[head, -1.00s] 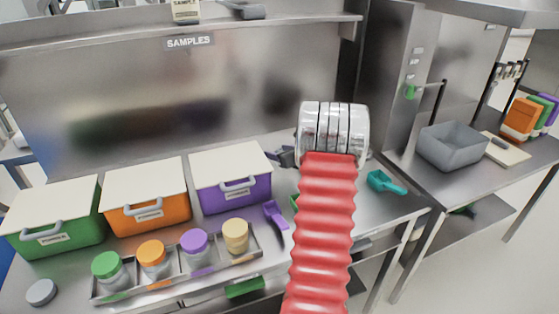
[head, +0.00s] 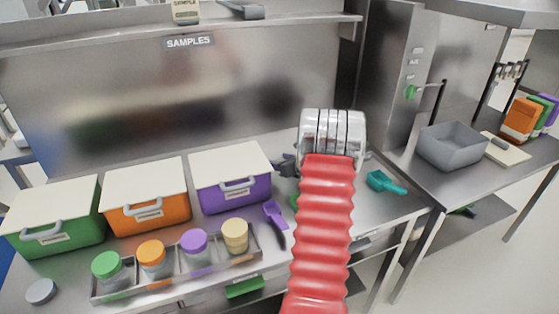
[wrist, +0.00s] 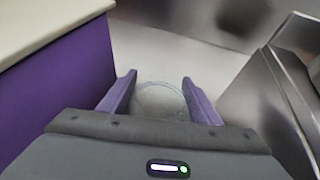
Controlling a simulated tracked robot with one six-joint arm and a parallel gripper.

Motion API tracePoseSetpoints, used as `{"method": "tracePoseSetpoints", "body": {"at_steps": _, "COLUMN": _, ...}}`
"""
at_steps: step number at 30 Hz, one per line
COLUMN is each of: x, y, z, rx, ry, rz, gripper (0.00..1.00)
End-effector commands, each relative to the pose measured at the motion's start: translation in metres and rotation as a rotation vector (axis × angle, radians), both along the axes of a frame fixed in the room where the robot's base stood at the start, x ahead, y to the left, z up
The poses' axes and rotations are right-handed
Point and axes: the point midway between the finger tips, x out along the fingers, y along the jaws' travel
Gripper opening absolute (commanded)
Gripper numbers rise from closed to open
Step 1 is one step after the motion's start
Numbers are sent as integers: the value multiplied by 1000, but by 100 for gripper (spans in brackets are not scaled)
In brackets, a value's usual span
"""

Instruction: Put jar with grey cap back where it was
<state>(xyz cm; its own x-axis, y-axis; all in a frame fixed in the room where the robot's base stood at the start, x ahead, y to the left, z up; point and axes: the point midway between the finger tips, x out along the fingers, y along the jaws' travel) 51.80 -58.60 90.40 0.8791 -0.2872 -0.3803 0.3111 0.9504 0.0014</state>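My gripper (wrist: 160,90) is to the right of the purple bin, with its purple fingers apart. A clear round rim, perhaps of a glass jar (wrist: 163,84), shows between them. I cannot tell whether the fingers press on it, and no cap shows on it. In the head view my red-sleeved arm partly hides the gripper (head: 286,165). A loose grey cap (head: 41,291) lies on the counter at the far left. The metal rack (head: 215,272) holds jars with green (head: 106,264), orange (head: 151,253), purple (head: 194,241) and cream (head: 235,231) caps.
Green (head: 52,222), orange (head: 148,200) and purple (head: 230,190) lidded bins stand along the back. A purple scoop (head: 273,211) lies right of the rack, a teal scoop (head: 380,181) right of my arm. A shelf (head: 120,32) runs above; a grey tub (head: 450,147) stands far right.

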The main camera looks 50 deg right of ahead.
Motion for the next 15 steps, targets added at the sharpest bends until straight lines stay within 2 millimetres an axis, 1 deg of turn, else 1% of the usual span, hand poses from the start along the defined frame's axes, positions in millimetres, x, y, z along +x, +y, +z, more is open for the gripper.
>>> {"method": "tracePoseSetpoints", "body": {"at_steps": 1, "x": 0, "y": 0, "z": 0, "rx": 0, "ry": 0, "rz": 0, "gripper": 62}}
{"method": "tracePoseSetpoints", "body": {"at_steps": 6, "x": 0, "y": 0, "z": 0, "rx": 0, "ry": 0, "rz": 0, "gripper": 73}}
{"method": "tracePoseSetpoints", "body": {"at_steps": 15, "x": 0, "y": 0, "z": 2, "rx": -1, "ry": 0, "rz": 0, "gripper": 73}}
